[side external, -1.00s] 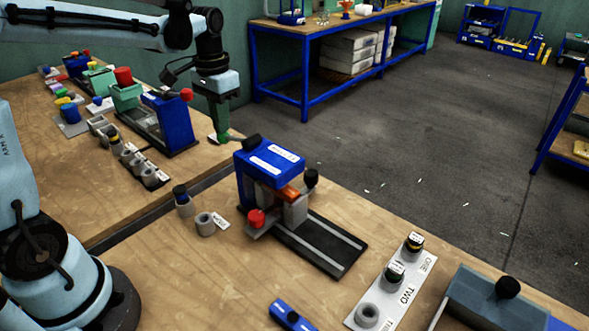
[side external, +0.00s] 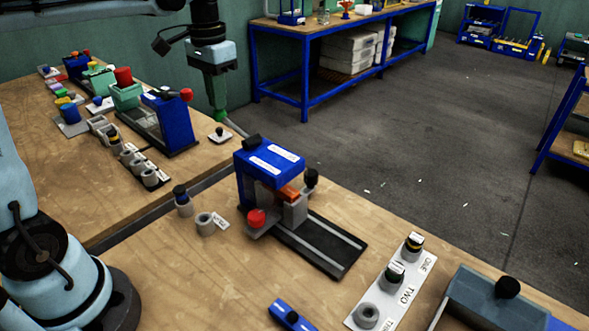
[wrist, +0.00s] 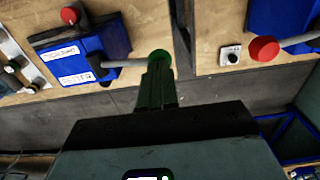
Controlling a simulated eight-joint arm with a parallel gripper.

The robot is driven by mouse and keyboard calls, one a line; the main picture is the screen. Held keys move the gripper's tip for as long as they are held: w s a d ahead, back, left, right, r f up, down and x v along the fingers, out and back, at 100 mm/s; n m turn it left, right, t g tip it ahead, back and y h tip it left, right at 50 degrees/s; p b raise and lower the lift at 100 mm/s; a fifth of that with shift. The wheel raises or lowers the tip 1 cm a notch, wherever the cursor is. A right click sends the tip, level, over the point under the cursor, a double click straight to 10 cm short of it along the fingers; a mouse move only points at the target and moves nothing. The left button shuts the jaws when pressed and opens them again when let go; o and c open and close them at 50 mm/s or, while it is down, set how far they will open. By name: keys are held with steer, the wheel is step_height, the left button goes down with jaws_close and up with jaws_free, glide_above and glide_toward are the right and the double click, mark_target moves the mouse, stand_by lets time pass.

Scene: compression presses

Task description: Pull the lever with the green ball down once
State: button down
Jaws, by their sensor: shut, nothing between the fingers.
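The near blue press (side external: 270,162) stands on the front bench, with two white labels on top. Its grey lever rod (side external: 236,129) slants up and left from a black pivot to the green ball (side external: 220,115). In the wrist view the rod (wrist: 125,63) runs right from the press (wrist: 83,60) to the green ball (wrist: 159,55). My gripper (side external: 217,100) points down, its green fingers shut with nothing between them. The fingertips are right at the ball, which they partly hide in the wrist view (wrist: 158,68); I cannot tell if they touch.
Another blue press (side external: 172,122) with a red-ball lever (side external: 186,95) stands on the rear bench. A small plate with a black knob (side external: 219,134) lies near the rear bench's edge. Grey rings and a numbered holder (side external: 385,285) sit on the front bench. Open floor lies beyond the benches.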

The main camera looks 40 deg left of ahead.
step_height(320, 180, up, 7)
stand_by(0.9)
steer(key=shift+s+d+f, duration=0.15)
steer(key=shift+s+d, duration=0.05)
steer(key=shift+d, duration=0.1)
steer(key=s+d+f+t, duration=0.7)
steer(key=s+d+f, duration=0.1)
steer(key=f, duration=0.5)
steer(key=shift+s+d, duration=0.4)
steer(key=shift+d, duration=0.3)
